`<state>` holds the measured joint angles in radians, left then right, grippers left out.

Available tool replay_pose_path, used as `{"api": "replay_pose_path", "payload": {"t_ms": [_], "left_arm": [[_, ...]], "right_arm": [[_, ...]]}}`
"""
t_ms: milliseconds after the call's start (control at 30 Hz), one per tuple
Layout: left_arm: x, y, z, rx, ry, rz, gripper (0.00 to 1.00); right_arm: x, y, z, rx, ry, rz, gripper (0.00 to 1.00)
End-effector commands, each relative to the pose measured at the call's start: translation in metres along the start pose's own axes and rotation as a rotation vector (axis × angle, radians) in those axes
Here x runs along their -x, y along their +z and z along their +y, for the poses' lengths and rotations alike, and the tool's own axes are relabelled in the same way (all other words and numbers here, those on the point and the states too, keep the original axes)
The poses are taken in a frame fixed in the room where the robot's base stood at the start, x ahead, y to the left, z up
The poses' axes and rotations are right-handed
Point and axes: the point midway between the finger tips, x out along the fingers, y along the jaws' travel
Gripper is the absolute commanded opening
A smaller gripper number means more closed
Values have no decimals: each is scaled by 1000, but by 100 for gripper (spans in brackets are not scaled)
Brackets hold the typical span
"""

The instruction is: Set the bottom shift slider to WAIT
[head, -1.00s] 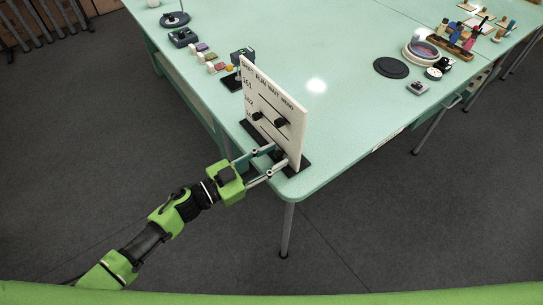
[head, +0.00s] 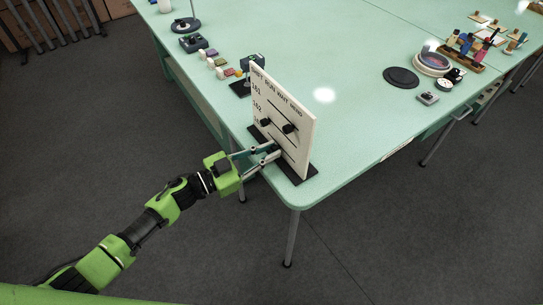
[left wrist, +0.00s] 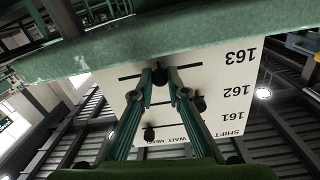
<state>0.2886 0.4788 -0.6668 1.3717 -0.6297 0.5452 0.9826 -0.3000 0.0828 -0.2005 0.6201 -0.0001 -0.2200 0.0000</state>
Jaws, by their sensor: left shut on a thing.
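The white shift board (head: 296,110) stands upright on a dark base at the table's near corner, with rows 161, 162 and 163 under the headings SHIFT, RUN, WAIT, MEND. My left gripper (head: 276,149) is shut on the black bottom slider knob in row 163. In the left wrist view, which sees the board upside down, the bottom slider (left wrist: 160,76) sits between the fingertips (left wrist: 167,84), about midway along its slot. Its exact column is unclear. The row 162 knob (left wrist: 198,103) is nearer the labels; the row 161 knob (left wrist: 149,133) is farther away. My right gripper is out of view.
The pale green table (head: 340,120) has clear room right of the board. Behind the board are a small dark device (head: 252,66) and several small coloured blocks.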

Motion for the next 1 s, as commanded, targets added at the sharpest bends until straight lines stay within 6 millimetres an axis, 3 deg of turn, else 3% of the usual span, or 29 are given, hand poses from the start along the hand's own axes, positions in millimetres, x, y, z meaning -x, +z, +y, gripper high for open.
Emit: {"api": "replay_pose_path", "payload": {"t_ms": [100, 133, 167, 200, 500, 633, 1000], "left_arm": [[0, 0, 0, 1, 0, -1, 0], [0, 0, 0, 1, 0, -1, 22], [0, 0, 0, 1, 0, -1, 30], [0, 0, 0, 1, 0, -1, 32], [1, 0, 0, 0, 0, -1, 32], [10, 1, 0, 1, -1, -3, 32], [84, 2, 1, 2, 0, -4, 32]], "right_arm": [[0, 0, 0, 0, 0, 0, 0], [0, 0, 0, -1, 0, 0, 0], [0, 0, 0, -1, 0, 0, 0], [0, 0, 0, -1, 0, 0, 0], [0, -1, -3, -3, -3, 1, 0], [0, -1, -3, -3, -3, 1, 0], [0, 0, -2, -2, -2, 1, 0]]}}
